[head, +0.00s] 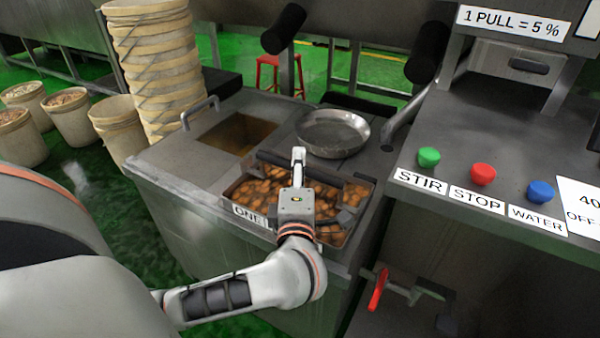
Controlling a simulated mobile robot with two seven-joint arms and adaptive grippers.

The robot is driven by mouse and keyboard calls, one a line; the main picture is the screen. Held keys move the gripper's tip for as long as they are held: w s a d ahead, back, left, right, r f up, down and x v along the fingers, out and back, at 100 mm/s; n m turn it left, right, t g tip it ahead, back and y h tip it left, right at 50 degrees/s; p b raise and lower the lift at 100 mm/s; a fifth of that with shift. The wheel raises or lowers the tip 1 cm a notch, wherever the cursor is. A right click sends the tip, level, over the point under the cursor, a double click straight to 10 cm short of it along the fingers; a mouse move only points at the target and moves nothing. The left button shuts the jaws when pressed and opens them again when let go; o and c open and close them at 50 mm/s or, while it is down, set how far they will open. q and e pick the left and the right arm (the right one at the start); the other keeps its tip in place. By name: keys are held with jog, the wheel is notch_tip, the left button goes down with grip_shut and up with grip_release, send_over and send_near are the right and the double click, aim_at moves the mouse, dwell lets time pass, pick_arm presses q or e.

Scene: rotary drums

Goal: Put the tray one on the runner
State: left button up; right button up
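Tray one (250,216) is a metal tray full of brown, nut-like pieces, with a label reading ONE on its near side. It sits in the top of the steel counter, and a dark bar (275,160) crosses its far side. My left gripper (299,155) reaches over the middle of the tray, with its tip at the dark bar. I cannot tell whether its fingers are open or closed on the bar. My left wrist and forearm hide part of the tray's near side. My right gripper is not in view. I cannot clearly pick out the runner.
A round metal pan (333,130) stands just behind the tray. A square opening (238,132) lies to its left. Stacked buckets (155,60) rise behind the counter. A panel with green (429,157), red and blue buttons is at right. A red valve handle (378,289) is below.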

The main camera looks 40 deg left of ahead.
pick_arm(q)
grip_shut()
jog(key=shift+r, duration=0.15)
jog(key=shift+r, duration=0.1)
